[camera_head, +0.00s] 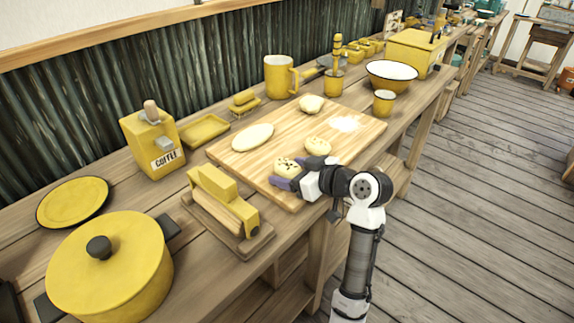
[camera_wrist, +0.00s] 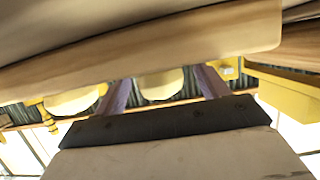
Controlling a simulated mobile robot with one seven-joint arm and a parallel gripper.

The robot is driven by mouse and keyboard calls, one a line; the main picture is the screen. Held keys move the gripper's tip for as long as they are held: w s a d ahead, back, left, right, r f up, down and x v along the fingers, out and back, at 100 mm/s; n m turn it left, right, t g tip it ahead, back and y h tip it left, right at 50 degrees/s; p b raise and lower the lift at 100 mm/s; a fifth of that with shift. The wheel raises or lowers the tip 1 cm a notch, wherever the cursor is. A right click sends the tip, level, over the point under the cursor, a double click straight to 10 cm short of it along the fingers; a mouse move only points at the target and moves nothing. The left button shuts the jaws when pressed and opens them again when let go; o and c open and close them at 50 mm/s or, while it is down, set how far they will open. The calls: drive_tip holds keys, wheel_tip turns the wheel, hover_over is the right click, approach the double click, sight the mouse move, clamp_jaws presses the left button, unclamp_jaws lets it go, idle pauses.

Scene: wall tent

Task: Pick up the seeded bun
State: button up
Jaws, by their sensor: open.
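The seeded bun (camera_head: 287,166) is a pale bun with dark specks near the front edge of the wooden cutting board (camera_head: 230,163). My gripper (camera_head: 297,172) is open with purple fingers, low at the board's near edge and close to the bun, partly hiding it. In the wrist view, a pale bun (camera_wrist: 160,84) shows between the two spread fingers (camera_wrist: 163,90); its seeds are not clear there. I cannot tell whether the fingers touch it. A plain bun (camera_head: 318,146) lies just beyond my gripper.
An oval loaf (camera_head: 253,137), another bun (camera_head: 312,104) and flour (camera_head: 344,124) are on the board. A yellow cup (camera_head: 383,103) and bowl (camera_head: 391,75) stand behind right.

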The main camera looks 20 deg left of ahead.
drive_tip(key=shift+c, duration=0.4)
drive_tip(key=c, duration=0.9)
drive_tip(key=shift+c, duration=0.2)
